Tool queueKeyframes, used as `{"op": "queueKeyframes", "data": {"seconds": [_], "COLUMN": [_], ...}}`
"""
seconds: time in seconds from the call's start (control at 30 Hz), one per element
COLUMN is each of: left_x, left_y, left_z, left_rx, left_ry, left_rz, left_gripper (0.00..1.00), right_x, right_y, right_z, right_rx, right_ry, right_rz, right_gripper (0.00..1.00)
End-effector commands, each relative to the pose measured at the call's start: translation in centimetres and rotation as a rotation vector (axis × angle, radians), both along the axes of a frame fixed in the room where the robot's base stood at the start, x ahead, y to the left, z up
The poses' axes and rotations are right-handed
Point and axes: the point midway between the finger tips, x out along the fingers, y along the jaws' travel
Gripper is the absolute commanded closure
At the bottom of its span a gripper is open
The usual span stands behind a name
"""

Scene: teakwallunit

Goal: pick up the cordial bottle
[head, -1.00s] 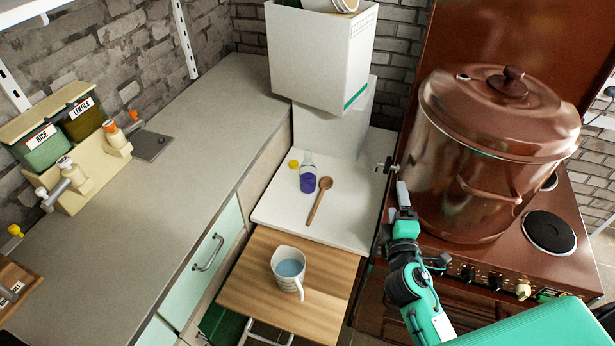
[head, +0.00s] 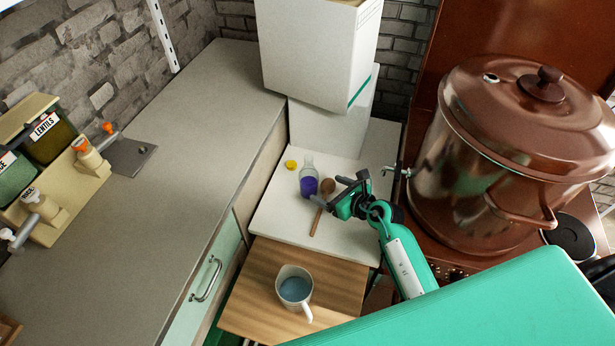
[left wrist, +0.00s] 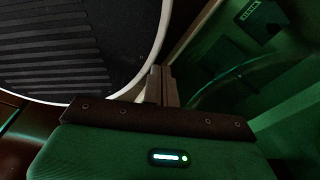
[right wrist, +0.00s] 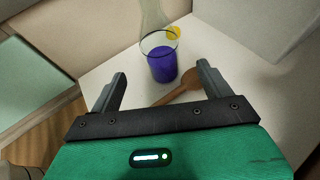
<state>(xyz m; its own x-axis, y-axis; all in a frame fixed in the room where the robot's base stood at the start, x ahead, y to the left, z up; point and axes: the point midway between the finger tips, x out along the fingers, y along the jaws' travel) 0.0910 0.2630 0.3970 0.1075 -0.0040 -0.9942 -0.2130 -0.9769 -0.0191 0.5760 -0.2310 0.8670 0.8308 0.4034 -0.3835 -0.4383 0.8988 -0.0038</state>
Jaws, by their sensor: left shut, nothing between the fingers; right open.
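The cordial bottle (head: 308,178) is clear glass with purple liquid in its lower part. It stands upright on the white counter (head: 276,212), next to a wooden spoon. In the right wrist view the bottle (right wrist: 162,62) is ahead of the fingertips, between their lines but beyond them. My right gripper (head: 341,188) is open and empty, just right of the bottle and over the spoon. In the right wrist view its two fingers (right wrist: 160,82) are spread apart. My left gripper (left wrist: 162,86) shows only in the left wrist view, shut and empty, in a dark place.
A wooden spoon (head: 328,188) lies right of the bottle and a yellow cap (head: 291,165) lies left of it. A mug (head: 295,287) stands on the wooden board (head: 245,295) in front. White boxes (head: 325,127) rise behind; a large copper pot (head: 480,190) stands right.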

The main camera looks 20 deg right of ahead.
Motion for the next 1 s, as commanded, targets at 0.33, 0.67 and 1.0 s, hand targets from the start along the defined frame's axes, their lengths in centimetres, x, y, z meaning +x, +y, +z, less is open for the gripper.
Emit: {"op": "queueKeyframes", "data": {"seconds": [0.33, 0.67, 1.0], "left_x": [-2.7, 0.3, -1.4], "left_y": [0.2, 0.0, 0.1], "left_z": [0.4, 1.4, 1.4], "left_rx": [0.003, -0.001, 0.002], "left_ry": [0.035, -0.005, 0.017], "left_rz": [0.000, 0.000, 0.000], "left_gripper": [1.00, 1.00, 1.00], "right_x": [4.6, 6.8, 9.5], "right_y": [2.3, 3.4, 4.6], "right_z": [-1.9, -2.3, -3.6], "right_rx": [0.004, 0.007, 0.004], "right_ry": [-0.001, -0.002, -0.001], "right_rz": [0.000, -0.002, -0.002], "right_gripper": [0.19, 0.19, 0.19]}}
